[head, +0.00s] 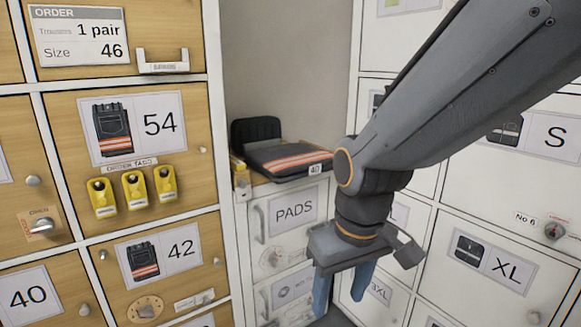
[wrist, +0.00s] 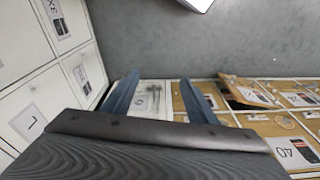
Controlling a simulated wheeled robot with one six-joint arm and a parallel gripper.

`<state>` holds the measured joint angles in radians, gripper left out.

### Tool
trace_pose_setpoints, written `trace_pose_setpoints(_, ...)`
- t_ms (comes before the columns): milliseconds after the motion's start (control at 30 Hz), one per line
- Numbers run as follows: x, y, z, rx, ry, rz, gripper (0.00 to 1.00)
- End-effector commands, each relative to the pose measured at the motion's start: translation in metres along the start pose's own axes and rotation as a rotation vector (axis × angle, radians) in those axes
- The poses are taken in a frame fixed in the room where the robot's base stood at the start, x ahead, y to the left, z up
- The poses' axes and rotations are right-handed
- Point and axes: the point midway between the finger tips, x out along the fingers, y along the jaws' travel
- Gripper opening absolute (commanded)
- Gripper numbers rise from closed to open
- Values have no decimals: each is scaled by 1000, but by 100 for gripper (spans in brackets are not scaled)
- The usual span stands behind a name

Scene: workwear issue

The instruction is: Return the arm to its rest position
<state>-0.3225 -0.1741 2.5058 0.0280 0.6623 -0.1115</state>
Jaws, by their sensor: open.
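My gripper (head: 343,284) hangs at the end of my bent arm, in front of the white lockers right of the PADS cabinet. Its two blue-grey fingers point down and stand apart. In the wrist view my gripper (wrist: 158,92) also has its fingers spread, and I see nothing between them except the cabinet fronts and floor beyond. The fingers touch nothing that I can see.
Folded dark trousers (head: 290,157) with orange stripes and a 40 tag lie on the PADS cabinet (head: 293,208). Wooden lockers stand left, with yellow tags (head: 134,189) and an order card (head: 79,37) for size 46. A wooden panel (wrist: 245,92) sits tilted outward. Grey floor (wrist: 240,40) is mostly clear.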

Motion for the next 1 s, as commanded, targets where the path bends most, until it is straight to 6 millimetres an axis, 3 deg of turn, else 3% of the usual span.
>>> trace_pose_setpoints(333, -30, -22, 68, 123, -134, -44, 52)
trace_pose_setpoints(733, -59, -2, 64, 188, -134, -24, 52)
trace_pose_setpoints(1000, -95, 22, 68, 267, -139, -4, 52)
